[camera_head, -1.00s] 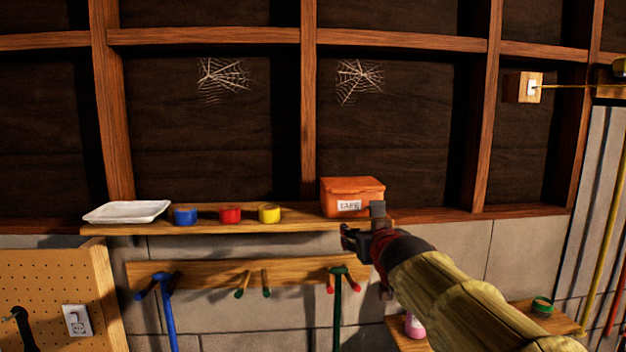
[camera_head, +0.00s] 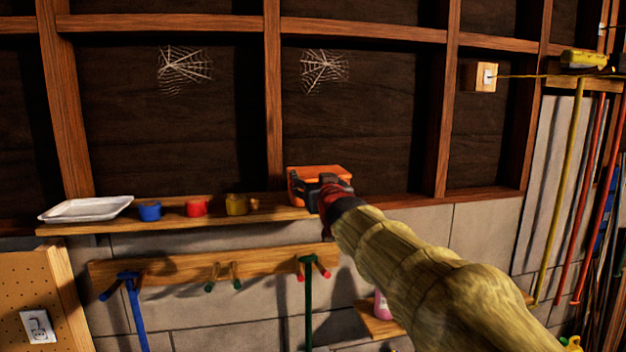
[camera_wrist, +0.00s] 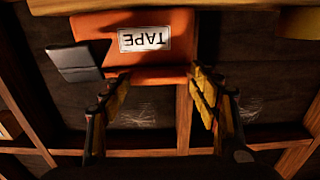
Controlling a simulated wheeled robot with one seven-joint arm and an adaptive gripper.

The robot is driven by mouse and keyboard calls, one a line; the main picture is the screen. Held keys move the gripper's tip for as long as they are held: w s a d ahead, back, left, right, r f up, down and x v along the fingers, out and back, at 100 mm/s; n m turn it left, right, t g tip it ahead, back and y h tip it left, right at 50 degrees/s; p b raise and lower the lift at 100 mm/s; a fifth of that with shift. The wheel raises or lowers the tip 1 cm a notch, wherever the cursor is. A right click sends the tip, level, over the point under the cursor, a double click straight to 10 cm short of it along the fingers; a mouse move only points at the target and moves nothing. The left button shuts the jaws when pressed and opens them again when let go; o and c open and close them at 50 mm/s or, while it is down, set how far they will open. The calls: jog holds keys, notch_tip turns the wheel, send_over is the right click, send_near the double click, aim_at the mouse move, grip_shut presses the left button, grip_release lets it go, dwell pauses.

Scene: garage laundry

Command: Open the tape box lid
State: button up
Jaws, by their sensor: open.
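The orange tape box (camera_head: 304,171) stands on the wooden shelf, and my gripper covers much of its front in the head view. The box (camera_wrist: 97,24) appears upside down in the wrist view, with its white TAPE label facing me. Its lid (camera_wrist: 150,74) looks closed, a band below the label in that picture. My gripper (camera_wrist: 160,88) is open and empty, its two yellow-padded fingers apart near the lid's edge. My gripper (camera_head: 327,184) is in front of the box in the head view. Whether a finger touches the lid is unclear.
Below is a peg rail (camera_head: 190,268). A dark grey piece (camera_wrist: 73,61), unclear what, overlaps the box's side.

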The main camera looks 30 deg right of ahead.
jog(key=shift+w+d, duration=0.1)
jog(key=shift+d, duration=0.05)
jog(key=shift+c, duration=1.1)
jog(key=c, duration=1.1)
jog(key=shift+c, duration=0.6)
